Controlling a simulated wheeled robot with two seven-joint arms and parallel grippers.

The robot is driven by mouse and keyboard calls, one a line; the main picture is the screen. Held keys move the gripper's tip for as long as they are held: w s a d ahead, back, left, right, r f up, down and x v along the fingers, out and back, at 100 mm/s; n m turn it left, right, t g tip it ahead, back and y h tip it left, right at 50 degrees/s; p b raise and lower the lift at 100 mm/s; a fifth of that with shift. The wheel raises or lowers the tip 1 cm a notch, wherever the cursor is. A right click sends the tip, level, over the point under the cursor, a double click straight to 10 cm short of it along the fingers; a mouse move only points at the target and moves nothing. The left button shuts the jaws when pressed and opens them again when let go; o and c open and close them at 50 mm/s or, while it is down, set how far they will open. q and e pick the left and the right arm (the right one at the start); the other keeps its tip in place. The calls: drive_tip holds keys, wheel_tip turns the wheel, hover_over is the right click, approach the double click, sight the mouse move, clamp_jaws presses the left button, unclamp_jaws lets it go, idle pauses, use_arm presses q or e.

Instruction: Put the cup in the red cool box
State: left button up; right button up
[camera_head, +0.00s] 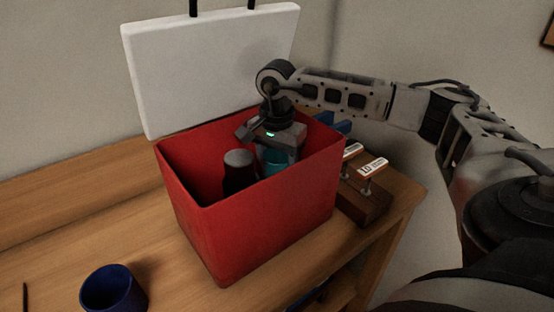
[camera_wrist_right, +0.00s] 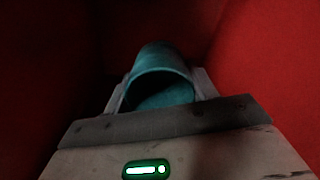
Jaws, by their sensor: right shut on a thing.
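The red cool box (camera_head: 262,230) stands open on a wooden table, its white lid (camera_head: 210,65) raised behind it. My right gripper (camera_head: 273,150) reaches down inside the box. It is shut on a teal cup (camera_head: 273,162), which also shows between the fingers in the right wrist view (camera_wrist_right: 162,80). The cup is within the red walls; I cannot tell whether it touches the bottom. A dark cylindrical item with a grey top (camera_head: 239,172) is in the box, left of the teal cup. My left gripper is not in view.
A dark blue cup (camera_head: 113,290) stands on the table (camera_head: 60,250) at the front left. A wooden block with labelled parts (camera_head: 366,180) sits right of the box. The table left of the box is mostly clear.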

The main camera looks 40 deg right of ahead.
drive_tip(key=shift+f, duration=0.1)
use_arm(q)
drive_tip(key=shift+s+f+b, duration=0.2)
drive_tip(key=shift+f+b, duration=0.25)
drive_tip(key=shift+b, duration=0.15)
use_arm(e)
drive_tip(key=shift+f, duration=0.65)
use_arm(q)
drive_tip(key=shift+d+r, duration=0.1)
use_arm(e)
drive_tip(key=o, duration=1)
drive_tip(key=shift+r+p, duration=0.6)
drive_tip(key=shift+r, duration=0.5)
use_arm(q)
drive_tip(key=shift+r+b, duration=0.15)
drive_tip(key=shift+b, duration=0.4)
use_arm(e)
wheel_tip(320, 180, up, 7)
drive_tip(key=shift+f, duration=0.15)
